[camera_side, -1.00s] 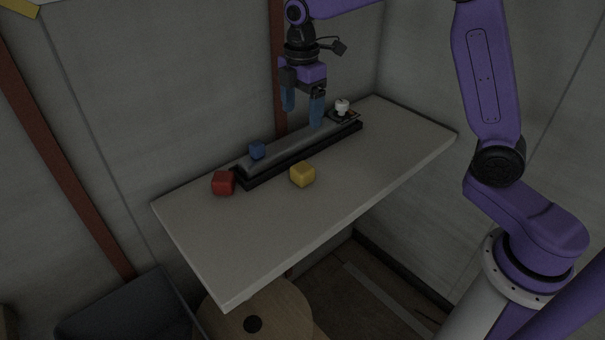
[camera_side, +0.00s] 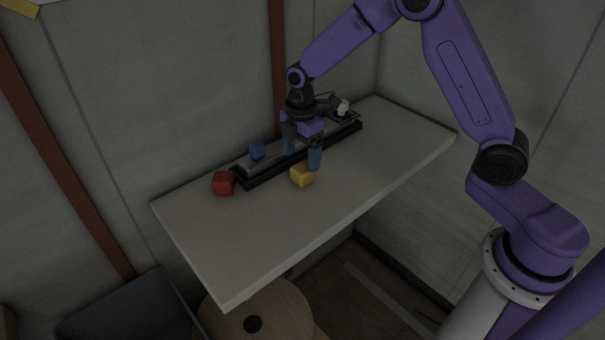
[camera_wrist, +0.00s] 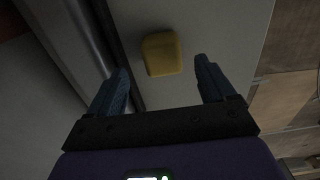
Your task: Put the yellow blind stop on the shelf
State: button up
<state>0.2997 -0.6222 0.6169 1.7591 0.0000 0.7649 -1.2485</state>
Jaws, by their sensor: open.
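The yellow blind stop (camera_side: 302,176), a small yellow block, lies on the pale bench top in front of the long dark rail. My gripper (camera_side: 302,158) is open and low over the bench, close to the block. In the wrist view the block (camera_wrist: 162,54) lies beyond the open fingertips of my gripper (camera_wrist: 164,82), roughly centred between them and not gripped. The shelf may be the grey raised strip (camera_side: 237,167) along the rail at the back of the bench; I cannot tell for certain.
A red block (camera_side: 223,183) lies by the rail's left end. A white knob on a dark base (camera_side: 342,108) stands at the far right end. The bench top (camera_side: 255,240) is clear at the front.

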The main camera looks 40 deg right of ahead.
aim_at(303, 167)
notch_tip(303, 167, down, 5)
jog(key=shift+s, duration=0.15)
jog(key=c, duration=1.2)
jog(key=shift+o, duration=0.2)
jog(key=shift+r, duration=0.1)
